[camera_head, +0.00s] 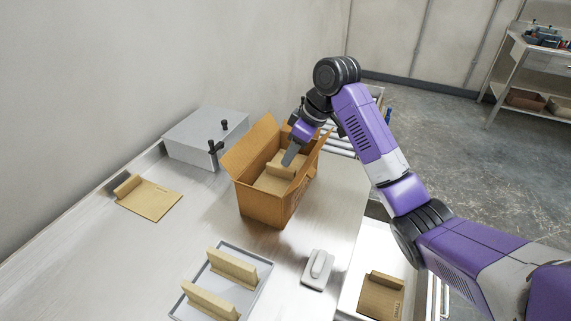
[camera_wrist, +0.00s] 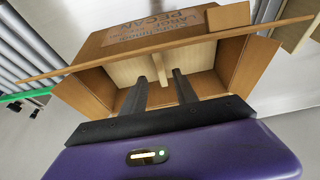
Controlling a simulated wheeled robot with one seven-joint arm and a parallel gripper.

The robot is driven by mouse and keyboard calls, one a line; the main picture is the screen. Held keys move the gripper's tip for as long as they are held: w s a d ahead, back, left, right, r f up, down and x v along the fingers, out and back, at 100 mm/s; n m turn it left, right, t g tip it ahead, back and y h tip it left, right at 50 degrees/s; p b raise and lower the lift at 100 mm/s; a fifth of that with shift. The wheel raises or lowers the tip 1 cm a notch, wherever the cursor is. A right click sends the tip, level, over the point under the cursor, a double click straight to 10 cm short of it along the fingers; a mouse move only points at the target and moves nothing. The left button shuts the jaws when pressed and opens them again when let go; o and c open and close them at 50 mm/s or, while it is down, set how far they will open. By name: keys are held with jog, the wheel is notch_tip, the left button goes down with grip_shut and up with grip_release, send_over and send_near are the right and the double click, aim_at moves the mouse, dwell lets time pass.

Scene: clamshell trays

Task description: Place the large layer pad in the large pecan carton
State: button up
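The open cardboard carton (camera_head: 262,206) stands on the table with its flaps up. In the wrist view the carton (camera_wrist: 112,38) bears the print "LARGE PECAN". A tan layer pad (camera_head: 270,183) with a raised grip strip lies inside it, low in the box; its size label is not readable. The pad also shows in the wrist view (camera_wrist: 125,73). My gripper (camera_wrist: 161,78) is open, its two dark fingers pointing down into the carton, one on each side of the pad's strip. The fingers look apart from the strip; contact cannot be told. In the head view one finger shows above the pad.
A similar pad (camera_head: 153,201) lies at the left, and another (camera_head: 380,300) at the lower right. A grey tray (camera_head: 263,282) holds two upright tan strips. A white handled block (camera_head: 318,270) sits beside it. A grey box (camera_head: 190,134) with black knobs stands behind the carton.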

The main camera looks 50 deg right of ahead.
jog(key=shift+v, duration=2.75)
jog(key=shift+w, duration=0.1)
